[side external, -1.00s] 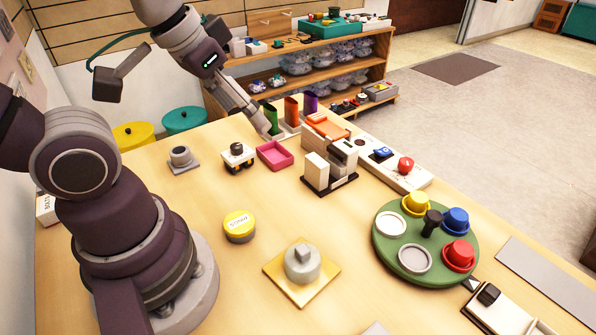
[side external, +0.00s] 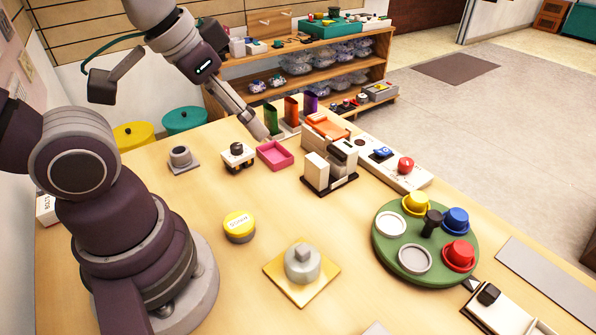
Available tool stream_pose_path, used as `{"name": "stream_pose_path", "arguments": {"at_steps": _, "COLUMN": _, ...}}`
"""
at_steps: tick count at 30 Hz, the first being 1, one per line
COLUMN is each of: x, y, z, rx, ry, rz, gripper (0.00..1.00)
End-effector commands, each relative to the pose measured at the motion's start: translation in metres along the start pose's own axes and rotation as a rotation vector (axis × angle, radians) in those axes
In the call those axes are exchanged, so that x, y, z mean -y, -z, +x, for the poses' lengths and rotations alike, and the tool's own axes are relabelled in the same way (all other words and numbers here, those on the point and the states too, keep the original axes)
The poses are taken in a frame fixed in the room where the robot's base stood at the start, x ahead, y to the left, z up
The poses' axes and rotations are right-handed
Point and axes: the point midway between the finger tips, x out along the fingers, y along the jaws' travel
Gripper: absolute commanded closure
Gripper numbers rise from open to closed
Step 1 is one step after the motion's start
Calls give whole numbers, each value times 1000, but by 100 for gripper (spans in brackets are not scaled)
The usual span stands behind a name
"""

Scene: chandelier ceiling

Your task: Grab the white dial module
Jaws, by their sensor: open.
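A white module with a dark round knob on top (side external: 238,157) sits on the table toward the back; it looks like the white dial module. My gripper (side external: 266,136) points down and to the right, with its tip just beyond and right of the module, near the pink tray's back edge. It appears apart from the module. The fingers are small and seen from the side, with nothing visible held between them.
A pink tray (side external: 285,162) is right of the module. A grey knob on a plate (side external: 181,160) is to its left. Green, orange and purple holders (side external: 291,112) stand behind my gripper. A white-and-black device (side external: 330,172) stands farther right.

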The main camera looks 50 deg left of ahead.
Motion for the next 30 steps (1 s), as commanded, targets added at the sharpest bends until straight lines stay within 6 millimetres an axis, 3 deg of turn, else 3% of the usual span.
{"name": "stream_pose_path", "arguments": {"at_steps": 2, "x": 0, "y": 0, "z": 0, "rx": 0, "ry": 0, "rz": 0, "gripper": 29}}
{"name": "stream_pose_path", "arguments": {"at_steps": 7, "x": 0, "y": 0, "z": 0, "rx": 0, "ry": 0, "rz": 0, "gripper": 7}}
{"name": "stream_pose_path", "arguments": {"at_steps": 18, "x": 4, "y": 4, "z": 2, "rx": 18, "ry": 12, "rz": -54, "gripper": 6}}
{"name": "stream_pose_path", "arguments": {"at_steps": 20, "x": 13, "y": 10, "z": 5, "rx": 52, "ry": 35, "rz": -158, "gripper": 6}}
{"name": "stream_pose_path", "arguments": {"at_steps": 23, "x": 40, "y": 26, "z": 19, "rx": 136, "ry": 101, "rz": -449, "gripper": 6}}
{"name": "stream_pose_path", "arguments": {"at_steps": 26, "x": 78, "y": 35, "z": 40, "rx": 216, "ry": 182, "rz": -790, "gripper": 6}}
{"name": "stream_pose_path", "arguments": {"at_steps": 30, "x": 134, "y": 27, "z": 76, "rx": 309, "ry": 298, "rz": -1238, "gripper": 6}}
